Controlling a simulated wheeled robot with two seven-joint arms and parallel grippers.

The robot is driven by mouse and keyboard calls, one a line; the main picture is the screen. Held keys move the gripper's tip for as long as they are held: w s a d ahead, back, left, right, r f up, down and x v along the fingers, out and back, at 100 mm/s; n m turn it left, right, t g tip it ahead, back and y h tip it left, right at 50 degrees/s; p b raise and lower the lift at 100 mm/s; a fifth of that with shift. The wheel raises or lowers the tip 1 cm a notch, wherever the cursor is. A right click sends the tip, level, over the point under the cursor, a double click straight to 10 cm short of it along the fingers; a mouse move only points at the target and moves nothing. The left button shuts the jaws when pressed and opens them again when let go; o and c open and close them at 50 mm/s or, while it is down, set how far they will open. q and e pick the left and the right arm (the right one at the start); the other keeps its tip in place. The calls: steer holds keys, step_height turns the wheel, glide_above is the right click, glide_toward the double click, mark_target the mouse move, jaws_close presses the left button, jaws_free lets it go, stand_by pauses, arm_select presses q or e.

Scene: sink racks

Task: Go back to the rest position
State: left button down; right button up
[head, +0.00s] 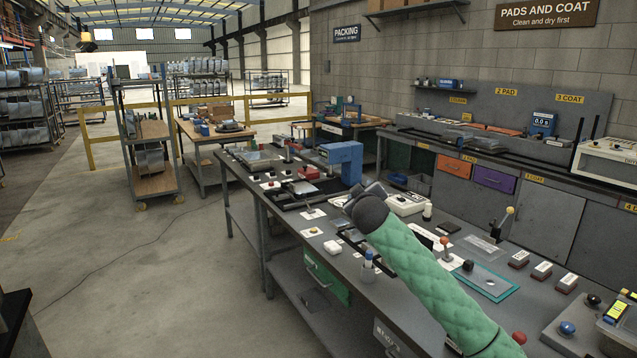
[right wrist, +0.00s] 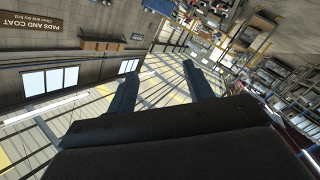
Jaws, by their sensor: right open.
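My right arm comes in from the lower right of the head view in a green quilted sleeve and reaches over the grey workbench (head: 345,262). Its dark rounded wrist hides most of the right gripper in that view. In the right wrist view the right gripper (right wrist: 161,88) is open. Its two dark fingers stand wide apart with nothing between them, and the hall's windows and roof show beyond. My left gripper is not in view.
The bench carries a blue press (head: 347,158), a teal-framed plate (head: 488,283) and several small parts. Behind are an orange drawer (head: 455,166) and a wall sign (head: 547,14). A shelf cart (head: 155,183) stands left. The floor (head: 150,270) at left is clear apart from a thin cable.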

arm_select(q)
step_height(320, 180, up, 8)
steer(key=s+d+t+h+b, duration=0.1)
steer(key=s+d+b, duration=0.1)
steer(key=b, duration=0.6)
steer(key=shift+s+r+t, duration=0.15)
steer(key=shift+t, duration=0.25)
arm_select(e)
steer(key=s+f+m+g, duration=0.1)
steer(key=s+f+g, duration=0.3)
steer(key=s+f, duration=1.4)
steer(key=s+d+f+m+g+y, duration=0.1)
steer(key=s+f+g, duration=0.4)
steer(key=s+f, duration=1.4)
steer(key=s+d+f+m+g+y, duration=0.1)
steer(key=s+f+m+g, duration=0.2)
steer(key=s+f, duration=1.5)
steer(key=s+g, duration=0.2)
steer(key=s, duration=0.8)
steer(key=shift+f, duration=0.25)
